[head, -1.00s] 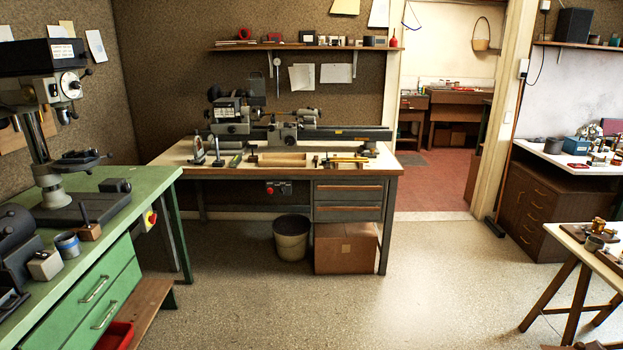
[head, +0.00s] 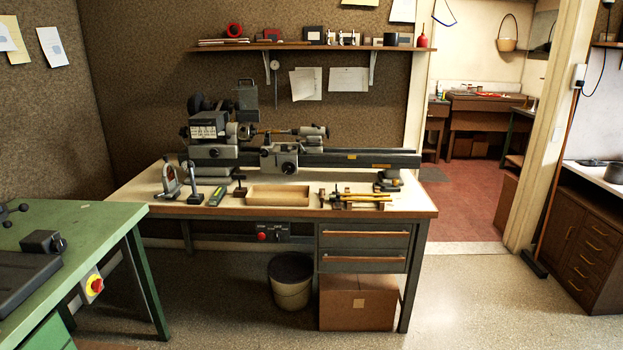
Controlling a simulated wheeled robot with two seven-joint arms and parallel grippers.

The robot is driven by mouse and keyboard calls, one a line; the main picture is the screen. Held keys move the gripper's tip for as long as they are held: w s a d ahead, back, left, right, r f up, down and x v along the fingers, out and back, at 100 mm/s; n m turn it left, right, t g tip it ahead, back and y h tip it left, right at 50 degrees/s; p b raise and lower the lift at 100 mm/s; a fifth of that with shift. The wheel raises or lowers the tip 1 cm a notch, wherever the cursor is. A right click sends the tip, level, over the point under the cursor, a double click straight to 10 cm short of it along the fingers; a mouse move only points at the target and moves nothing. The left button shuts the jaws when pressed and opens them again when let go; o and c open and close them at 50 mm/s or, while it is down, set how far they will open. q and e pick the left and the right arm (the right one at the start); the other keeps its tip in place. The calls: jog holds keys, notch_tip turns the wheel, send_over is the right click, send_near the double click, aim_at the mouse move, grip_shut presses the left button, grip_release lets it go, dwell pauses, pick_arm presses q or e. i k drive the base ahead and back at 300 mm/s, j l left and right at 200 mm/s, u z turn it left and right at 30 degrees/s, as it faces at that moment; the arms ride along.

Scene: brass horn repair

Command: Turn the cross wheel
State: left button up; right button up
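A small grey lathe (head: 345,157) stands along the back of a wooden-topped workbench (head: 160,206) straight ahead. Its headstock is at the left and its bed runs right. A carriage (head: 280,160) with small round handles sits near the middle of the bed. I cannot tell at this size which handle is the cross wheel; a small round part (head: 288,167) shows on the carriage front. Neither of my grippers is in the head view.
A green bench (head: 80,232) with a red-and-yellow switch (head: 93,285) stands at the near left. A bin (head: 291,283) and a cardboard box (head: 357,302) are under the workbench. Tools and a wooden tray (head: 278,195) lie along its front. The floor before it looks clear.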

aim_at(263, 153)
jog(key=i+u, duration=0.2)
jog(key=i, duration=0.35)
jog(key=i+l+u, duration=0.2)
jog(key=i, duration=0.35)
jog(key=i+l+u, duration=0.2)
jog(key=i, duration=0.35)
jog(key=l, duration=0.1)
